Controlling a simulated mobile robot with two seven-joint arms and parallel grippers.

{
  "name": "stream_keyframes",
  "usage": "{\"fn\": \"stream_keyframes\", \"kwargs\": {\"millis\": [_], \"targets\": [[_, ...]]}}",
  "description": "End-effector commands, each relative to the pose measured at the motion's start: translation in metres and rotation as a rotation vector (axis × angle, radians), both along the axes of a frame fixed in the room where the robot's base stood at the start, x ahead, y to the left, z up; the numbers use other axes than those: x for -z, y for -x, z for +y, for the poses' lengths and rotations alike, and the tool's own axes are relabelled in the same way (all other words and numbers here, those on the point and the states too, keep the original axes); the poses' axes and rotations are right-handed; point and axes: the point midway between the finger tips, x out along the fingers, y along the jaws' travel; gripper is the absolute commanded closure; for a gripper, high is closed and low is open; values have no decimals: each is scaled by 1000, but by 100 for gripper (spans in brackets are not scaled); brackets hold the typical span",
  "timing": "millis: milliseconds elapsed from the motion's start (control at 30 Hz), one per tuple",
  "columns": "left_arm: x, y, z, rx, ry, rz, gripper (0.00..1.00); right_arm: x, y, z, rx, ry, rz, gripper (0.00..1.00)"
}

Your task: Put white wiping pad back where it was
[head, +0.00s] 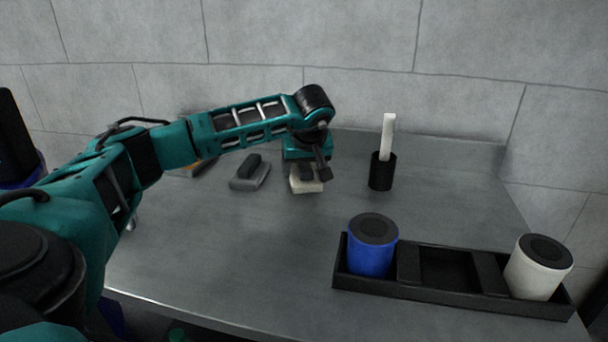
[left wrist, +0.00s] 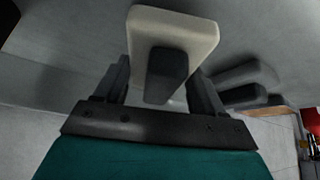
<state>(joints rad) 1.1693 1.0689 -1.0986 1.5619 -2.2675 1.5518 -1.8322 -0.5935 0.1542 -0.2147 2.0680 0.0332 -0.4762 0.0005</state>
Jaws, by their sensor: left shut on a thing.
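The white wiping pad (head: 304,185) is a cream block with a dark grip on top. It is at the back middle of the grey table, directly under my left gripper (head: 308,174). In the left wrist view the pad (left wrist: 174,35) shows with its dark handle (left wrist: 166,76) between the two fingers of my left gripper (left wrist: 163,88), which is shut on it. I cannot tell whether the pad's underside touches the table. My right gripper is in neither view.
A grey pad with a dark grip (head: 250,174) lies just left. A black cup holding a white stick (head: 382,170) stands to the right. A black tray (head: 440,292) at the front right holds a blue canister (head: 371,247) and a white one (head: 538,267). The table's middle is clear.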

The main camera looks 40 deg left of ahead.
Motion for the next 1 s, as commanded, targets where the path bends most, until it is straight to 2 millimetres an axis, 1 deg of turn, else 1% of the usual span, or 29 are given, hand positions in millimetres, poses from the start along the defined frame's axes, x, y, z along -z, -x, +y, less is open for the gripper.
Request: {"fn": "stream_keyframes", "kwargs": {"millis": [33,67,300,433,467,700,733,1000], "targets": [[9,0,0,1,0,1,59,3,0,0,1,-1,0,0],[12,0,0,1,1,0,59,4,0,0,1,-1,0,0],[11,0,0,1,1,-1,59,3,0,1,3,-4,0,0],[15,0,0,0,1,-1,59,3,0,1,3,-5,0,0],[15,0,0,0,1,-1,30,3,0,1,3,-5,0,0],[15,0,0,0,1,-1,7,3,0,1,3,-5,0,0],[14,0,0,0,1,-1,5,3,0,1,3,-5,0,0],[11,0,0,1,0,-2,5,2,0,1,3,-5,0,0]]}}
